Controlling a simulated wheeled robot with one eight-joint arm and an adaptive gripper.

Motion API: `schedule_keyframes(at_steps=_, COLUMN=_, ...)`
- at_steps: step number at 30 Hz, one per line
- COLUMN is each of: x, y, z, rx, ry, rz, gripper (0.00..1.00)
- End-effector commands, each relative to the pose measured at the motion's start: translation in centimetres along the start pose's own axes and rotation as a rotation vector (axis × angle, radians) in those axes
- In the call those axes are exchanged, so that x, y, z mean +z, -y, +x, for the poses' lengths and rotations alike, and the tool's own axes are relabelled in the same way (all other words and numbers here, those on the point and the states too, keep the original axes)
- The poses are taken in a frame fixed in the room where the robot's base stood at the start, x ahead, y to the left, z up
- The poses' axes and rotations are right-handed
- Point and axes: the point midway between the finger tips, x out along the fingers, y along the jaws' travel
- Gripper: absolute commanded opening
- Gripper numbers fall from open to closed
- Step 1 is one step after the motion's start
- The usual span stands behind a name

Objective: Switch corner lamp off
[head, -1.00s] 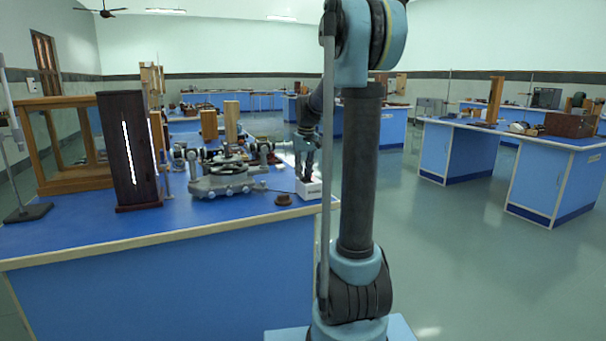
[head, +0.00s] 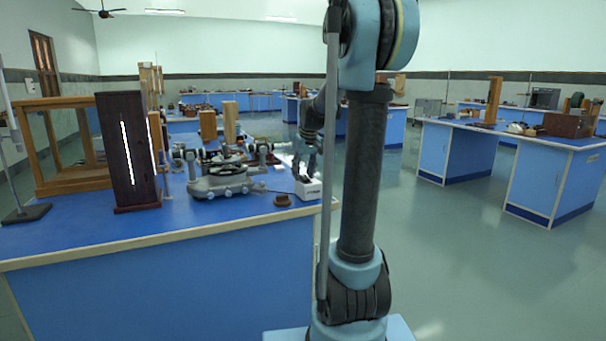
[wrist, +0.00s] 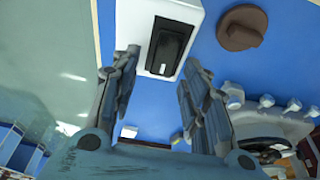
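A white switch box (head: 308,190) sits at the right corner of the near blue bench. In the wrist view the box (wrist: 203,14) carries a black rocker switch (wrist: 169,47). My gripper (wrist: 162,60) is open and empty, with its fingertips on either side of the rocker end of the box. Whether they touch it is unclear. In the head view my gripper (head: 301,174) is right over the box. A dark wooden lamp housing (head: 113,170) stands upright at the left of the bench, its narrow vertical slit glowing white.
A grey spectrometer (head: 222,180) stands between the lamp housing and the switch box. A small brown round block (head: 285,200) lies close to the box and shows in the wrist view (wrist: 242,27). A wooden frame case (head: 45,150) stands at the left. The floor right of the bench is clear.

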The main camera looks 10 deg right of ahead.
Motion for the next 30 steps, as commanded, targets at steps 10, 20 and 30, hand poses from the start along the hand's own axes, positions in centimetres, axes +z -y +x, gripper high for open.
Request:
schedule_keyframes(at_steps=10, x=0.0, y=0.0, z=-1.7, rx=0.000, ry=0.000, rz=0.000, gripper=0.42)
schedule_keyframes(at_steps=20, x=0.0, y=0.0, z=-7.4, rx=0.000, ry=0.001, rz=0.000, gripper=0.42)
schedule_keyframes(at_steps=30, x=-0.1, y=-0.1, z=-11.4, rx=0.000, ry=0.001, rz=0.000, gripper=0.42)
